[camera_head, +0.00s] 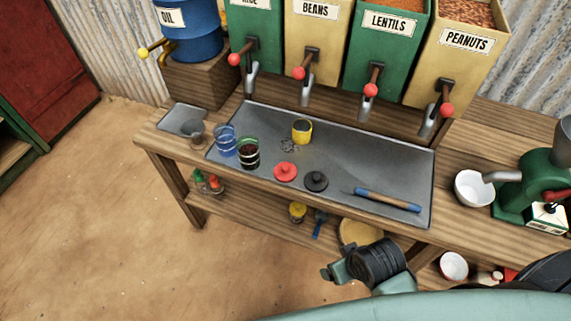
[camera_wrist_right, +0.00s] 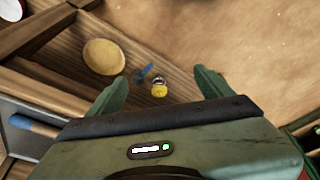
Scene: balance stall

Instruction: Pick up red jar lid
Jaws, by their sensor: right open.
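The red jar lid (camera_head: 286,171) lies on the grey metal tray (camera_head: 375,160) on the wooden counter in the head view, its knob facing up. A black lid (camera_head: 316,181) lies close to its right. My right gripper (camera_wrist_right: 160,78) is open and empty in the right wrist view, with its two green fingers spread apart. In the head view my right arm is at the lower middle, in front of the counter and well apart from the red lid. The red lid does not show in the wrist view. My left gripper is not in view.
Two jars, blue (camera_head: 225,140) and dark green-banded (camera_head: 248,152), stand left of the lid. A yellow cup (camera_head: 302,131) stands behind it. A blue-ended rod (camera_head: 388,199) lies right. Dispensers with red-knobbed spouts overhang the tray's back. A white bowl (camera_head: 473,188) and green grinder (camera_head: 522,185) stand right.

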